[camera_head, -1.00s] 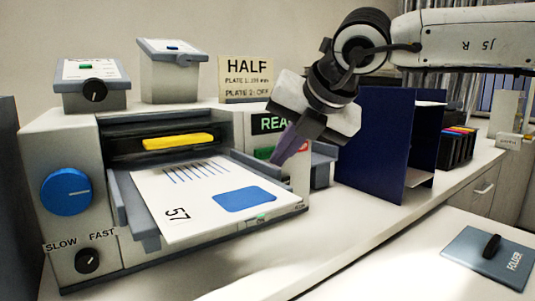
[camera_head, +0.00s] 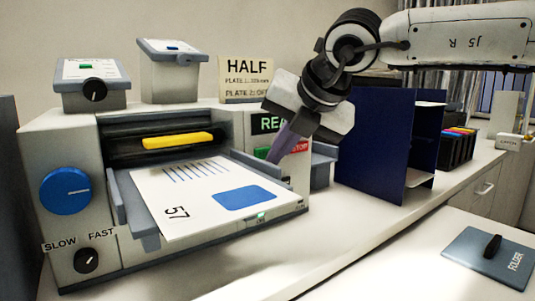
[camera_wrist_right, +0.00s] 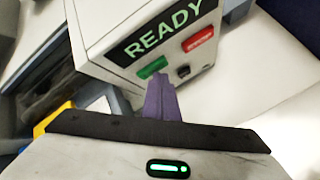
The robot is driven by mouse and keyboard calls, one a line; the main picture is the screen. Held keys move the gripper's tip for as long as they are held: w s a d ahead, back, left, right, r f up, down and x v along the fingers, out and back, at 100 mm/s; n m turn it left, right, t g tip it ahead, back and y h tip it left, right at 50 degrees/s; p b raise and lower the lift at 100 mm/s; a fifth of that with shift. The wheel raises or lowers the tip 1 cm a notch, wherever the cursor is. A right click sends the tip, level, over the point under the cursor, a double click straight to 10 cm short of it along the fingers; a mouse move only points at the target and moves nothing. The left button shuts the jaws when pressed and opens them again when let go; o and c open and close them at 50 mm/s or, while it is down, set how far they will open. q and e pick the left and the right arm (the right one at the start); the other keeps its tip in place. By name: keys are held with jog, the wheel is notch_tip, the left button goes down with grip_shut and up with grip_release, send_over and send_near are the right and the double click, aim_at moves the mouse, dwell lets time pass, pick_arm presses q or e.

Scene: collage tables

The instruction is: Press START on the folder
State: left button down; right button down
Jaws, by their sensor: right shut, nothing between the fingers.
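The folder machine (camera_head: 75,139) stands at the left of the head view. A sheet marked 57 (camera_head: 190,205) lies on its tray. Its READY display shows in the wrist view (camera_wrist_right: 162,30). Below the display are a green button (camera_wrist_right: 152,68), a red button (camera_wrist_right: 199,39) and a small black button (camera_wrist_right: 183,71). My right gripper (camera_head: 272,160) is shut and empty, pointing down at the button panel. In the wrist view its purple fingertips (camera_wrist_right: 158,80) are just below the green button; I cannot tell if they touch it. My left gripper is not in view.
Two small control boxes (camera_head: 75,98) (camera_head: 168,75) and a HALF sign (camera_head: 245,80) stand on or behind the machine. A dark blue divider (camera_head: 375,140) stands right of my gripper. A FOLDER plate with a black knob (camera_head: 485,262) lies on the near right surface.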

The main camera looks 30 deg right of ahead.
jog(key=shift+w, duration=0.3)
dwell(0.5)
jog(key=shift+s+b, duration=0.7)
jog(key=shift+s, duration=0.15)
jog(key=s+b, duration=0.3)
jog(key=s, duration=0.2)
jog(key=shift+d, duration=0.2)
dwell(0.6)
